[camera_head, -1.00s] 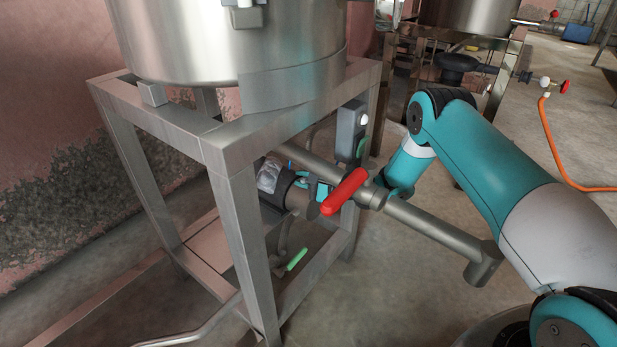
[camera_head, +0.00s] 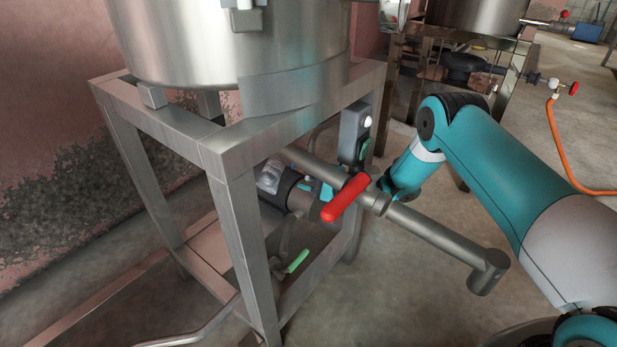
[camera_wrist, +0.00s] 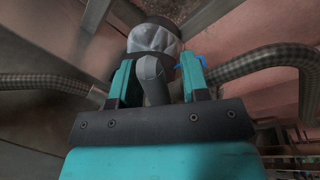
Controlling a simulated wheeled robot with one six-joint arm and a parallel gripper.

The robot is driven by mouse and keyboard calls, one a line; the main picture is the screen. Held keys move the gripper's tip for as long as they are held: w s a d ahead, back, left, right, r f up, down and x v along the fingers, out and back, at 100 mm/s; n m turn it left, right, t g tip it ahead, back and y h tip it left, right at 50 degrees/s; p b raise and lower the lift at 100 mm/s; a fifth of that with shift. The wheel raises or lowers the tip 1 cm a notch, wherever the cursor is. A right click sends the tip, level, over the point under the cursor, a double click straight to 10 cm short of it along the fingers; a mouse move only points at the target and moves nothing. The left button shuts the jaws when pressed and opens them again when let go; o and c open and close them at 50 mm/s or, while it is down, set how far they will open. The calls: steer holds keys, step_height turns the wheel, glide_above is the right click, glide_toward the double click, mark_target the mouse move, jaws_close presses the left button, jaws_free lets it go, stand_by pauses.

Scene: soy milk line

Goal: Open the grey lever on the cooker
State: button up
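The cooker is a large steel vessel (camera_head: 220,50) on a square metal frame (camera_head: 235,215). In the wrist view, a grey lever (camera_wrist: 151,78) stands between the two teal fingers of my gripper (camera_wrist: 158,78), below a grey rounded fitting (camera_wrist: 155,38). The fingers are apart, with a gap at the lever's right; contact on the left cannot be told. In the head view my gripper is under the cooker, partly hidden behind the pipe and the red lever. A grey piece (camera_head: 270,176) shows beside it, but I cannot tell whether it is the lever.
A red lever (camera_head: 346,198) sits on a steel pipe (camera_head: 435,235) that sticks out from the cooker, close in front of my arm. A green lever (camera_head: 297,262) is lower down. A grey switch box (camera_head: 353,133) is on the frame. Ribbed hoses (camera_wrist: 262,62) flank the gripper.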

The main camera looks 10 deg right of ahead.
steer(key=p+v, duration=0.6)
steer(key=v, duration=1.1)
steer(key=shift+p, duration=0.35)
steer(key=shift+s, duration=0.15)
steer(key=shift+c, duration=0.2)
